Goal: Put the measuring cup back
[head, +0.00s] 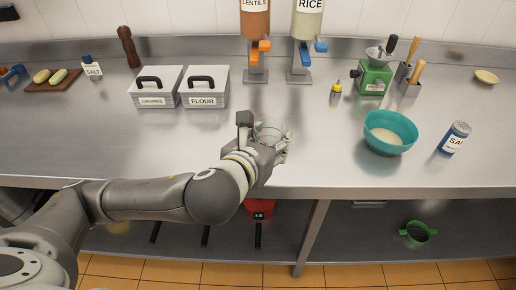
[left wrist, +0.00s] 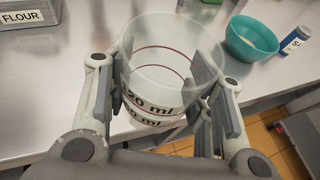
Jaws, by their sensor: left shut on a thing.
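The measuring cup (left wrist: 165,75) is clear, with dark red lines and black ml markings. In the left wrist view it sits between the two fingers of my left gripper (left wrist: 165,100), which is shut on it. In the head view the left gripper (head: 275,146) is over the front edge area of the steel counter, and the cup (head: 267,132) shows partly behind it. The cup's lower part is hidden in the head view. I cannot tell whether it touches the counter. My right gripper is not in view.
A teal bowl (head: 390,132) and a salt can (head: 455,138) stand to the right on the counter (head: 330,165). Flour (head: 206,87) and crumbs (head: 154,87) bins stand at the back left. Lentils (head: 256,60) and rice (head: 302,60) dispensers are behind. A green cup (head: 417,233) is on the lower shelf.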

